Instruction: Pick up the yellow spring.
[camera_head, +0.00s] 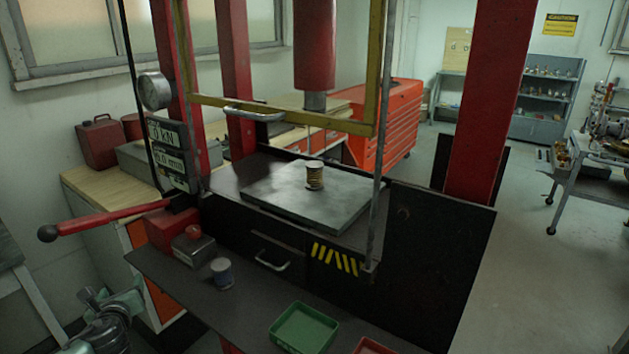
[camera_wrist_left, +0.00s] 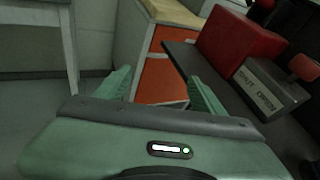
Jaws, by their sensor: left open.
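The yellow spring (camera_head: 314,176) stands upright on the grey press plate (camera_head: 300,207), below the red press ram (camera_head: 315,50). It looks like a small coil with a flat pale top. My left gripper (camera_head: 115,298) is at the lower left of the head view, well apart from the spring and left of the front shelf. Its green fingers (camera_wrist_left: 160,90) are spread and empty in the left wrist view. The spring does not show in the left wrist view. My right gripper is not in view.
A yellow-framed guard (camera_head: 285,110) with a handle hangs above the plate's front. A red lever (camera_head: 110,220) sticks out left. The dark front shelf (camera_head: 255,312) holds a blue coil (camera_head: 222,272), a button box (camera_head: 193,246), a green tray (camera_head: 303,328) and a red tray (camera_head: 374,347).

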